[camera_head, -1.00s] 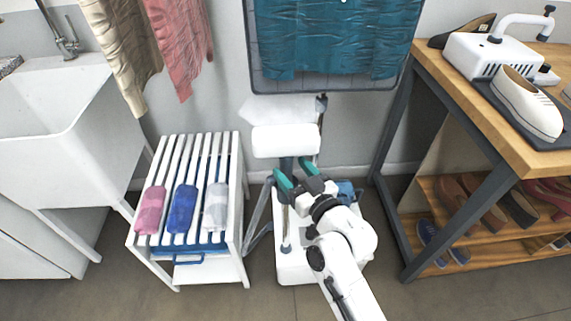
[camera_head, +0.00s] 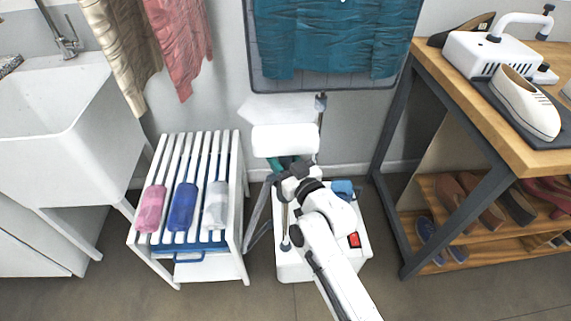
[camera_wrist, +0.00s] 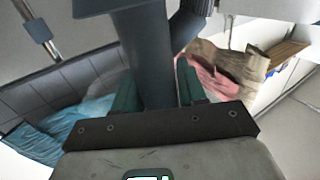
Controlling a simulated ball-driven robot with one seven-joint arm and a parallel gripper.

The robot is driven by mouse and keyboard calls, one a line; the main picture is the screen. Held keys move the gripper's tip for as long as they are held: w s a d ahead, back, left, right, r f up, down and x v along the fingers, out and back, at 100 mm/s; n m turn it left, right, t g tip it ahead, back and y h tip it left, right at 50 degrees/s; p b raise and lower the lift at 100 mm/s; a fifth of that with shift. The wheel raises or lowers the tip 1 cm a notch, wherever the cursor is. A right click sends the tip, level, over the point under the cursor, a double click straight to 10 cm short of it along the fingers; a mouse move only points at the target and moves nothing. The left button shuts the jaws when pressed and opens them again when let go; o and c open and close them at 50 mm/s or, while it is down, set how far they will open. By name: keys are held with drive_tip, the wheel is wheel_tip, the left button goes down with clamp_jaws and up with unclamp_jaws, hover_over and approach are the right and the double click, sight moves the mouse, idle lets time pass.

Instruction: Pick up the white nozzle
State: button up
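The white nozzle (camera_head: 285,140) is a horizontal, rounded white head at the upper end of the steamer, in front of the wall in the head view. A dark grey handle (camera_wrist: 153,60) runs down from it and fills much of the wrist view. My gripper (camera_head: 286,164) is just below the white head. In the wrist view its green fingers (camera_wrist: 159,92) lie on both sides of the dark handle, with little or no gap. I cannot tell whether they press on it. The fingertips are partly hidden by the handle and the head.
The steamer's white base (camera_head: 295,268) stands on the floor, with a thin pole (camera_head: 319,125) rising behind the nozzle. A wooden workbench (camera_head: 470,95) stands right. A teal garment (camera_head: 335,40) hangs behind.

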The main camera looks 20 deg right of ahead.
clamp_jaws()
drive_tip(key=shift+r, duration=0.1)
drive_tip(key=shift+r, duration=0.1)
